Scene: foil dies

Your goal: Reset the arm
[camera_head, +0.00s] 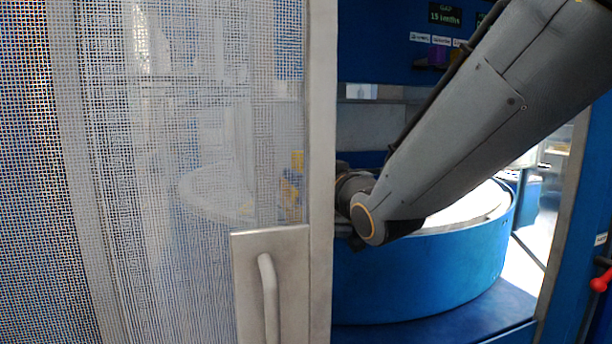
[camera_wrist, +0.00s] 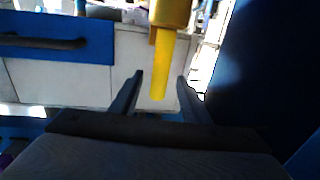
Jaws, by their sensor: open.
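In the head view my arm reaches in from the upper right, past the edge of a mesh door (camera_head: 180,130), toward a round blue drum with a pale top (camera_head: 430,275). The hand end is hidden behind the door frame. In the wrist view my gripper (camera_wrist: 158,88) is open, its two dark fingers apart. A yellow rod-like part (camera_wrist: 160,65) hangs down in the view between the fingers. I cannot tell how far it is from them, and nothing appears gripped.
The door's metal handle (camera_head: 268,295) and frame post (camera_head: 321,170) stand close left of my arm. A blue panel with a small display (camera_head: 445,14) is above. A red knob (camera_head: 601,282) is at the right edge. A blue wall (camera_wrist: 262,75) fills the wrist view's right.

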